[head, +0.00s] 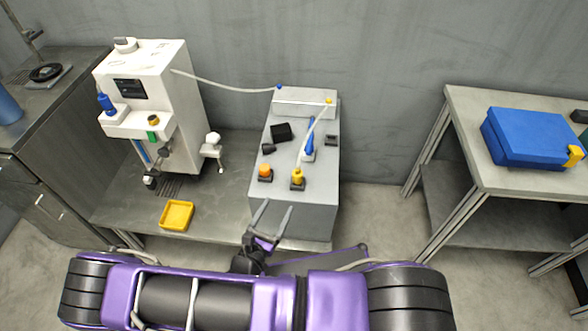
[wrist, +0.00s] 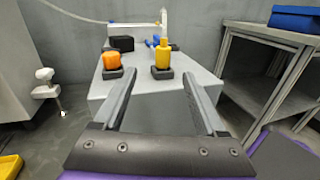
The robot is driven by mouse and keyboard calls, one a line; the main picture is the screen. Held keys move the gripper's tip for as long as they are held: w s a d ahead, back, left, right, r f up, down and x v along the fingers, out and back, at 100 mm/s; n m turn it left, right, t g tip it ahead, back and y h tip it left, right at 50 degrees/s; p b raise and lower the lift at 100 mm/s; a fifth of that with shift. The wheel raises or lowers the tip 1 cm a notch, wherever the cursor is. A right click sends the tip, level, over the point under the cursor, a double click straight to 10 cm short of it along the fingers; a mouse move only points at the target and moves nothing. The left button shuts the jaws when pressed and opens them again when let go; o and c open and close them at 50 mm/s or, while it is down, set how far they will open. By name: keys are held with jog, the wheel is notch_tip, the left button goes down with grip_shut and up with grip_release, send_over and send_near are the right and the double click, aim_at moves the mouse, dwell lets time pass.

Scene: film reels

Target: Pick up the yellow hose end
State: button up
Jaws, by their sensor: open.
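The yellow hose end (head: 297,174) stands upright in a small black holder near the front of the grey box's top. A pale hose runs from it to the back of the box. In the wrist view the yellow hose end (wrist: 163,57) shows just beyond and between my fingertips. My gripper (head: 275,208) is open and empty, in front of the box's near edge. In the wrist view my gripper (wrist: 161,75) has its fingers spread, with nothing between them. The fingers are apart from the yellow hose end.
An orange-topped piece (head: 264,171) stands in a similar holder just left of the yellow hose end. A blue piece (head: 309,138) and black blocks (head: 281,131) are behind. A white machine (head: 155,90) and yellow tray (head: 177,215) are left. A blue case (head: 525,138) lies on the right table.

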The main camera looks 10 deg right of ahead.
aim_at(295, 179)
jog(key=shift+n, duration=0.4)
jog(key=x, duration=1.2)
jog(key=shift+s+d+f+b, duration=0.15)
jog(key=shift+d+f+b, duration=0.15)
jog(key=shift+f, duration=0.1)
jog(key=shift+b+x, duration=0.35)
jog(key=shift+x, duration=2.3)
jog(key=shift+s+f, duration=0.1)
grip_shut()
